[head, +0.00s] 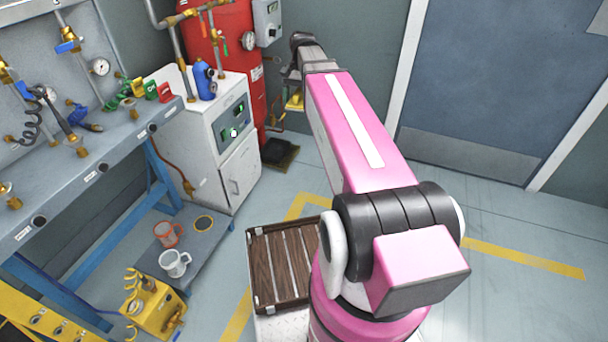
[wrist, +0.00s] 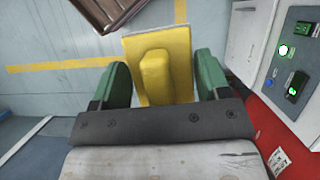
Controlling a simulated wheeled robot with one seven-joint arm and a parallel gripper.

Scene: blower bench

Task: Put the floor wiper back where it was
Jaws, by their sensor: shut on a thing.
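My gripper (wrist: 162,80) shows in the wrist view with its green fingers on both sides of a yellow block on a wider yellow plate, which I take to be the floor wiper (wrist: 181,47). It is shut on this block. In the head view my arm reaches away toward the red tank, and a small yellow part of the wiper (head: 295,101) shows below its far end. The rest of the wiper there is hidden by my arm or too small to tell.
A red tank (head: 222,42) and a white cabinet (head: 213,140) stand left of my arm's end. A dark tray (head: 280,152) lies on the floor by the tank. A brown slatted crate (head: 283,268) is nearer. Floor with yellow lines is open at right, before a door (head: 490,80).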

